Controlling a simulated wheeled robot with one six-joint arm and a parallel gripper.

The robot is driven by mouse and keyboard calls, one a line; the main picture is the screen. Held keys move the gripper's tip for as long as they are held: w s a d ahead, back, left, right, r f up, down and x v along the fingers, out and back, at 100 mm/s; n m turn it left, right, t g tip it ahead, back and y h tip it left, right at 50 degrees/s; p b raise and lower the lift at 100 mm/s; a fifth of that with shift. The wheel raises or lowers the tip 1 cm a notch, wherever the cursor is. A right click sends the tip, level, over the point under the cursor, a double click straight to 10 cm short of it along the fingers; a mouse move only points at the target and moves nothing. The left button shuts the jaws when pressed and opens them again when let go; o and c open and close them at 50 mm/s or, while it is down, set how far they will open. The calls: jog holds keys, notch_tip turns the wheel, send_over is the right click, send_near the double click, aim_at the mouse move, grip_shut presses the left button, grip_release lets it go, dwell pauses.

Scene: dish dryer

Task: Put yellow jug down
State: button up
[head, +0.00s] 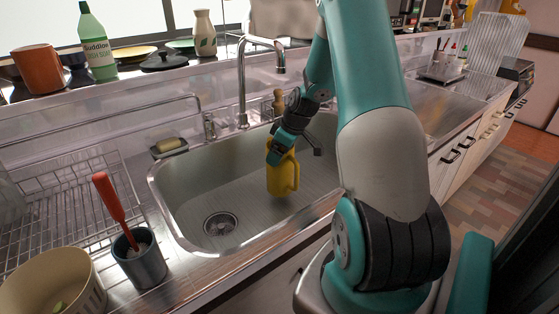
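The yellow jug (281,177) is upright in the sink (207,190), right of the drain, with its handle to the right. My gripper (277,153) comes down from above onto the jug's upper part. It appears shut on the jug at its top. The gripper hides the jug's rim. I cannot tell for sure whether the jug's base touches the sink floor or hangs just above it.
A faucet (243,80) stands behind the sink. A wire dish rack (62,205), a grey cup (140,262) with a red-handled tool (108,197) and a cream bowl (52,285) lie left. A soap dish (169,147) sits at the back left corner. The sink floor left of the jug is clear.

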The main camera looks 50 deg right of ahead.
jog(key=shift+f, duration=1.75)
jog(key=o, duration=1)
jog(key=shift+f, duration=0.1)
